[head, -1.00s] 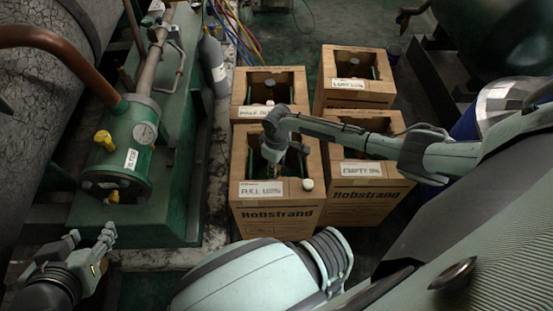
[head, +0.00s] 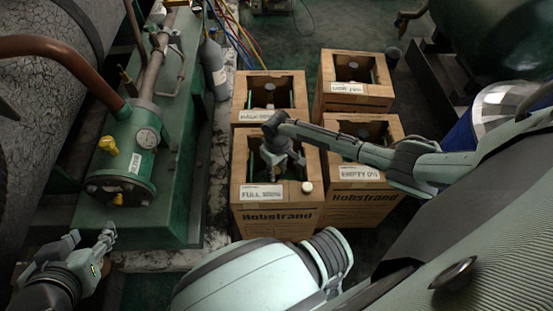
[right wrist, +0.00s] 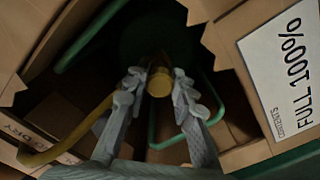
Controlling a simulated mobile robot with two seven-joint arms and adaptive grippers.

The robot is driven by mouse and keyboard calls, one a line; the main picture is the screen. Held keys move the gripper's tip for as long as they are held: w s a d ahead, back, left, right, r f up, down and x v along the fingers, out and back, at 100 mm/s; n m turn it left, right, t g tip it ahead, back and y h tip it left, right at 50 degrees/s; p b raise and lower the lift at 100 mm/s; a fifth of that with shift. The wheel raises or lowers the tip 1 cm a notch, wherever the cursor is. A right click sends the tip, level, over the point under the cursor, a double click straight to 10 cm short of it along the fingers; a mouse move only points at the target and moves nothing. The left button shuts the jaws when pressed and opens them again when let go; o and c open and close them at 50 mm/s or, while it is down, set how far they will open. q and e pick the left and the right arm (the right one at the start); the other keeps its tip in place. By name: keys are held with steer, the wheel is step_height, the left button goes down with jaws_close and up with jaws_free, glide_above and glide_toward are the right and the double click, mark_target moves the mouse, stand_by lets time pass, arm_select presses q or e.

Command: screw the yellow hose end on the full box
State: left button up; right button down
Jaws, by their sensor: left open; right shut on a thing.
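The full box (head: 275,222) is an open-topped cardboard carton labelled FULL 100%; its label (right wrist: 290,55) also shows in the right wrist view. My right gripper (right wrist: 157,88) reaches down into the opening of this box. Its fingers are shut on the yellow hose end (right wrist: 159,82), over the dark green cylinder (right wrist: 160,35) inside. The yellow hose (right wrist: 88,122) runs off to the lower left. I cannot tell whether the end sits on the cylinder's valve. My left gripper (head: 90,240) is open and empty at the lower left of the head view.
A white cap (head: 307,187) sits on the full box's front right corner. The EMPTY box (head: 362,205) stands close on its right, with two more boxes behind. Green frame bars (right wrist: 152,128) stand inside the opening. Green machinery (head: 170,215) stands to the left.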

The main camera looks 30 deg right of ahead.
steer(key=shift+s+f, duration=0.2)
steer(key=shift+m, duration=0.7)
steer(key=c, duration=1.2)
jaws_free()
steer(key=shift+w, duration=0.1)
steer(key=shift+r, duration=0.1)
step_height(320, 180, up, 12)
